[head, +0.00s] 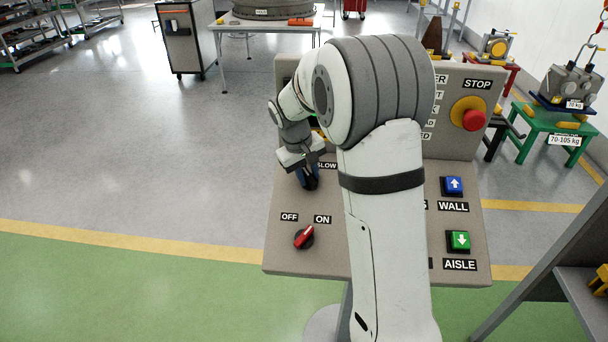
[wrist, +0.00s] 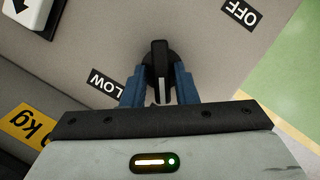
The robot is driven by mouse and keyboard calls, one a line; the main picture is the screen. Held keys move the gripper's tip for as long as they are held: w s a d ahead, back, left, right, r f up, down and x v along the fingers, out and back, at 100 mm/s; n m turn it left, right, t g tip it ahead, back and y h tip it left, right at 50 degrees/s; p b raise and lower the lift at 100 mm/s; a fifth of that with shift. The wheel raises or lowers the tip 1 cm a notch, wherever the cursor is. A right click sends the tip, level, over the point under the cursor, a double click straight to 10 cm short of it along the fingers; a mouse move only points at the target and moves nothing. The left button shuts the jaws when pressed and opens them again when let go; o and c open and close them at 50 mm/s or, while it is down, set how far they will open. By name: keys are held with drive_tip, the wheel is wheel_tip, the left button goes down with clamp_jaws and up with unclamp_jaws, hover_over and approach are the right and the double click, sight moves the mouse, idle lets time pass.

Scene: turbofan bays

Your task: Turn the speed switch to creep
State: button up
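The speed switch is a black rotary knob (wrist: 160,62) on the sloped grey console, with a white mark on the end of its handle pointing toward the bottom of the wrist view. No creep label shows; my arm and gripper cover part of the panel. My gripper (wrist: 160,88) has its two blue fingers on either side of the knob handle, with gaps visible between fingers and handle. In the head view my gripper (head: 309,182) is down at the knob.
A red-handled OFF/ON switch (head: 304,237) sits just below on the console. A blue WALL button (head: 453,186), a green AISLE button (head: 459,241) and a red STOP button (head: 474,120) are on the right. My arm hides the console's middle.

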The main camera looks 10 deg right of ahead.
drive_tip(key=shift+o, duration=0.9)
drive_tip(key=shift+s, duration=0.1)
drive_tip(key=b+v, duration=0.1)
drive_tip(key=v, duration=0.6)
drive_tip(key=shift+a+r, duration=0.15)
drive_tip(key=shift+r, duration=0.2)
